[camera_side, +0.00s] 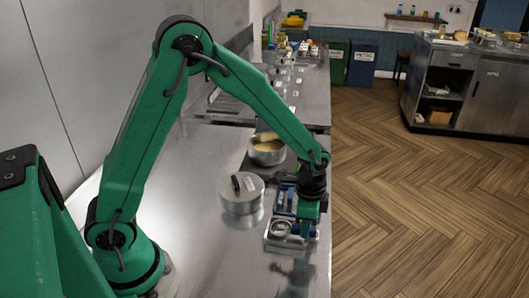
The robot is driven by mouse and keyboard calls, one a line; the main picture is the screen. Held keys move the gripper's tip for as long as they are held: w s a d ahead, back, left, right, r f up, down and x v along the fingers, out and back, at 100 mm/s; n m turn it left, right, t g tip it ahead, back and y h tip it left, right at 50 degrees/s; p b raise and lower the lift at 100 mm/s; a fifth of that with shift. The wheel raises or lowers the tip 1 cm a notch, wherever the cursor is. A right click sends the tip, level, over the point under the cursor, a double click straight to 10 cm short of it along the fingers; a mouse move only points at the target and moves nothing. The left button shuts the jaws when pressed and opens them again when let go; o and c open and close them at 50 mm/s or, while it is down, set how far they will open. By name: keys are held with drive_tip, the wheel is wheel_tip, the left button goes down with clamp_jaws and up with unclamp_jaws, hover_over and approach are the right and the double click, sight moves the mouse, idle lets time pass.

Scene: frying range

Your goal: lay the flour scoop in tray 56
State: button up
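My gripper (305,232) points down over the right side of a small group of trays near the counter's right edge. Its fingers are small and dark here, and I cannot tell whether they are open or hold anything. A shallow pale tray (270,247) with a round metal item (281,228) in it is just left of my gripper. A blue-edged tray (283,197) lies behind it, partly hidden by my wrist. I cannot read the number 56 on any tray. I cannot make out the flour scoop for certain.
A lidded metal pot (242,192) stands left of the trays. Behind it, an open pot (267,157) with yellowish contents sits on a dark plate. The steel counter (205,210) is clear at left. The counter's right edge is close to my gripper, with wood floor beyond.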

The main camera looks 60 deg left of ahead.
drive_tip(key=o, duration=0.4)
drive_tip(key=shift+r, duration=0.15)
drive_tip(key=shift+r, duration=3.75)
